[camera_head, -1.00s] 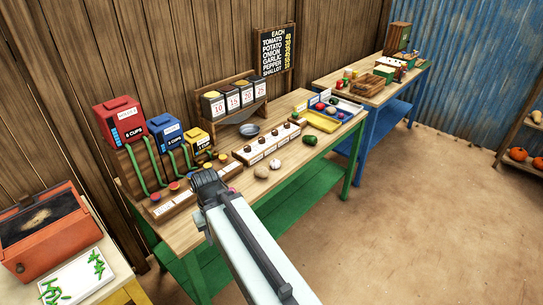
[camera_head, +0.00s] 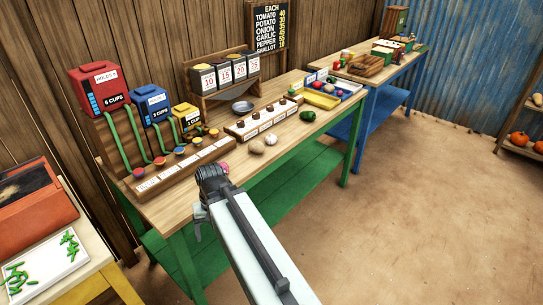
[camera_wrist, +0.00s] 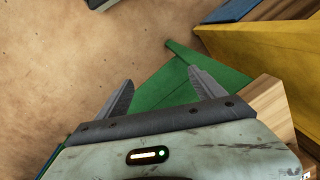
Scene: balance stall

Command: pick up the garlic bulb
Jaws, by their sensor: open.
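The garlic bulb, which I take to be the whitish round thing (camera_head: 271,139), sits on the wooden tabletop near its front edge in the head view. A tan bulb or potato (camera_head: 257,147) lies just left of it. My arm's end is left of and nearer than both, at the table's front edge, clear of them; its jaws are hidden there. In the wrist view my gripper (camera_wrist: 161,80) is open and empty, its two fingers apart over a green shelf (camera_wrist: 165,92) and the floor. The garlic bulb does not show in the wrist view.
A pink-red vegetable (camera_head: 225,168) shows just beyond my arm's end. Behind are a labelled wooden rack (camera_head: 180,166), a row of holders (camera_head: 263,121), a green pepper (camera_head: 307,116) and a yellow tray (camera_head: 322,101). A table with an orange box (camera_head: 30,207) stands left. Floor is clear at right.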

